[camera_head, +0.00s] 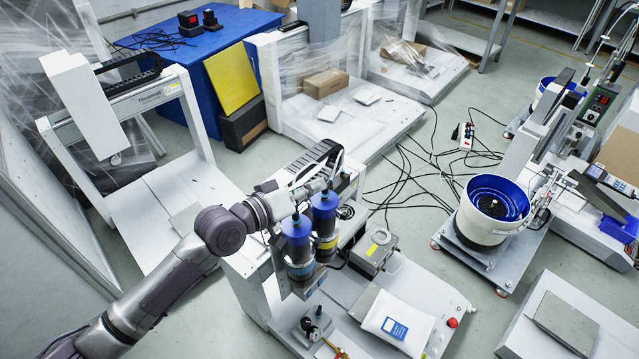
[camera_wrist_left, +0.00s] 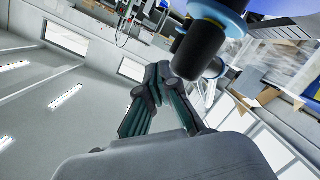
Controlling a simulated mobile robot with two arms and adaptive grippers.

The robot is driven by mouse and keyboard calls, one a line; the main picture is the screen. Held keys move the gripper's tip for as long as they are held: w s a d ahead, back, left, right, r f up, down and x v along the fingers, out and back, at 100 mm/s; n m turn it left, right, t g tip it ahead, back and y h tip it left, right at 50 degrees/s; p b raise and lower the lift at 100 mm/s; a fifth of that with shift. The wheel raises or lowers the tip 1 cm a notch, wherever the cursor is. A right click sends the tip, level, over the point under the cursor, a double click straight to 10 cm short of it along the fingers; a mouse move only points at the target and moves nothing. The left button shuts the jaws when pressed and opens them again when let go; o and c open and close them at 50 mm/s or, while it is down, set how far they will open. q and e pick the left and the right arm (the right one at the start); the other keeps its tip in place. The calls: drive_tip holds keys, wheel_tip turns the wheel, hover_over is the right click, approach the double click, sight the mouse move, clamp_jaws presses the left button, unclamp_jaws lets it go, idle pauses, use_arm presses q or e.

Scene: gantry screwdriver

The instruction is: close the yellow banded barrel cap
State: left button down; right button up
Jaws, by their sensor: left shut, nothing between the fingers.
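Two blue-topped barrels stand side by side in a grey holder on the machine. The yellow banded barrel (camera_head: 328,243) is the right one, with a blue upper part (camera_head: 324,203); I cannot tell how its cap sits. The other barrel (camera_head: 296,232) is on the left, nearer to me. My left gripper (camera_head: 318,188) reaches in from the left at the height of the barrel tops, close to the yellow banded one. In the left wrist view the left gripper (camera_wrist_left: 158,78) is shut and empty. A black and blue cylinder (camera_wrist_left: 200,50) is right beside its fingertips. My right gripper is not in view.
A white bag with a blue label (camera_head: 394,322) lies on the machine base, with a red button (camera_head: 453,322) nearby. A white and blue feeder bowl (camera_head: 494,210) stands at the right. Black cables (camera_head: 415,180) cross the floor behind. A white gantry frame (camera_head: 130,130) stands at the left.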

use_arm(q)
drive_tip(key=v, duration=1)
drive_tip(key=shift+s, duration=0.25)
drive_tip(key=s+d+f+m+g+y, duration=0.1)
drive_tip(key=s+d+f+m, duration=0.1)
drive_tip(key=s+f, duration=0.3)
drive_tip(key=s+a+f+g+y, duration=0.3)
drive_tip(key=s+a+f+y, duration=0.3)
drive_tip(key=s, duration=0.3)
drive_tip(key=s+a+f+g+y, duration=0.3)
drive_tip(key=s+a+f+y, duration=0.2)
drive_tip(key=s+a+f, duration=0.3)
wheel_tip(320, 180, down, 15)
drive_tip(key=d, duration=0.1)
drive_tip(key=s+f+g, duration=0.1)
drive_tip(key=s+f, duration=0.3)
drive_tip(key=f, duration=0.4)
drive_tip(key=s+f+g, duration=0.1)
drive_tip(key=s+f, duration=0.3)
drive_tip(key=f, duration=0.5)
drive_tip(key=s+a+r+p, duration=0.3)
drive_tip(key=s+r+p, duration=0.2)
drive_tip(key=s+p, duration=0.6)
drive_tip(key=shift+r+p, duration=0.3)
drive_tip(key=shift+p, duration=0.95)
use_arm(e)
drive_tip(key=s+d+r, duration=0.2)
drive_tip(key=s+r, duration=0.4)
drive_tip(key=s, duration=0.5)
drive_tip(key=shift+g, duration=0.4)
